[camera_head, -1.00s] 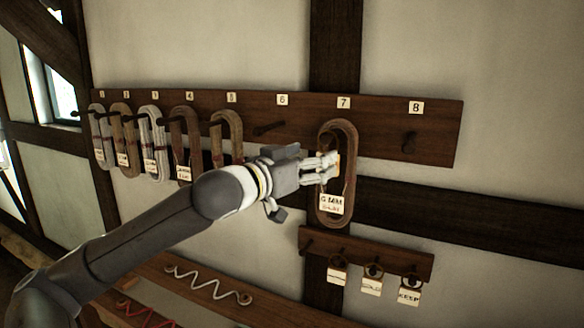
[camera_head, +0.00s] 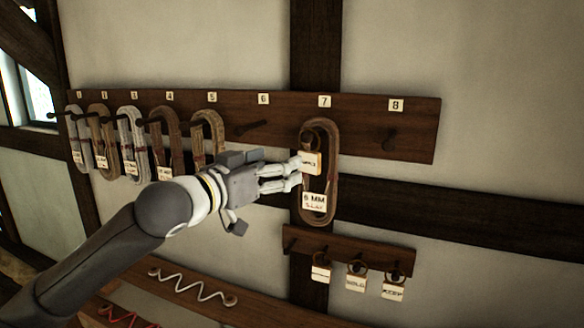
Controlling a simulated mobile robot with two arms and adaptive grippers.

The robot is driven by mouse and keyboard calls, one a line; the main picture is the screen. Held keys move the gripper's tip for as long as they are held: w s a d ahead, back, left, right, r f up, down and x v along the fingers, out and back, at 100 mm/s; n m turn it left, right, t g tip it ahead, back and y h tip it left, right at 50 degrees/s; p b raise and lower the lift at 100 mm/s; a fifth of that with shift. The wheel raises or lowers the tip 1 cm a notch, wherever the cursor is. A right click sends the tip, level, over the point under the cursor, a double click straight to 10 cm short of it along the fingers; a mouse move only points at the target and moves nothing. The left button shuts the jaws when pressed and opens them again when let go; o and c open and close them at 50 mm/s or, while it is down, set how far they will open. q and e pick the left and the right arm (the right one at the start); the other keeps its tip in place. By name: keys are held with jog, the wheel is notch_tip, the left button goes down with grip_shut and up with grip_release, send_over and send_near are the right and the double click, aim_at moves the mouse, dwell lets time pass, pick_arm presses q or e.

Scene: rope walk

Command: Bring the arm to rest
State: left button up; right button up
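My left gripper (camera_head: 298,171) is in front of the board, at the left side of the coil on peg 7. Its two pale fingers stand a little apart with nothing visible between them, so it looks open. The brown rope coil (camera_head: 331,165) hangs from the peg under number 7. A white lettered label (camera_head: 314,202) is on its lower part, and a smaller tag (camera_head: 311,162) hangs on the coil's upper part, close to the upper fingertip. I cannot tell whether that fingertip touches the tag. My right gripper is not in view.
The dark peg board (camera_head: 420,130) holds several more coils on pegs 1 to 5; pegs 6 (camera_head: 252,128) and 8 (camera_head: 389,140) are bare. A small rack (camera_head: 345,247) below carries three ring tags. A low rail with a white zigzag cord (camera_head: 190,285) runs beneath my arm.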

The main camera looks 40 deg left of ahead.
pick_arm(q)
jog(key=shift+s, duration=0.1)
notch_tip(320, 180, down, 27)
jog(key=s+d+g+y, duration=0.1)
jog(key=s+g, duration=0.2)
jog(key=g, duration=0.3)
jog(key=s+d+f+g, duration=0.2)
jog(key=s+d+f, duration=0.25)
jog(key=f, duration=0.35)
jog(key=s+d+f+g, duration=0.3)
jog(key=s+f, duration=0.3)
jog(key=f, duration=0.2)
jog(key=s+d+f+m+g, duration=0.2)
jog(key=s+d+f+g, duration=0.1)
jog(key=s+d+f, duration=0.55)
notch_tip(320, 180, down, 20)
jog(key=s+d+g, duration=0.1)
jog(key=s, duration=0.1)
jog(key=s+a+f+g, duration=0.2)
jog(key=s+a+f, duration=0.1)
jog(key=s+f, duration=1.5)
notch_tip(320, 180, down, 3)
jog(key=shift+s+f+h, duration=0.1)
jog(key=shift+s+h, duration=0.2)
jog(key=shift+s, duration=0.05)
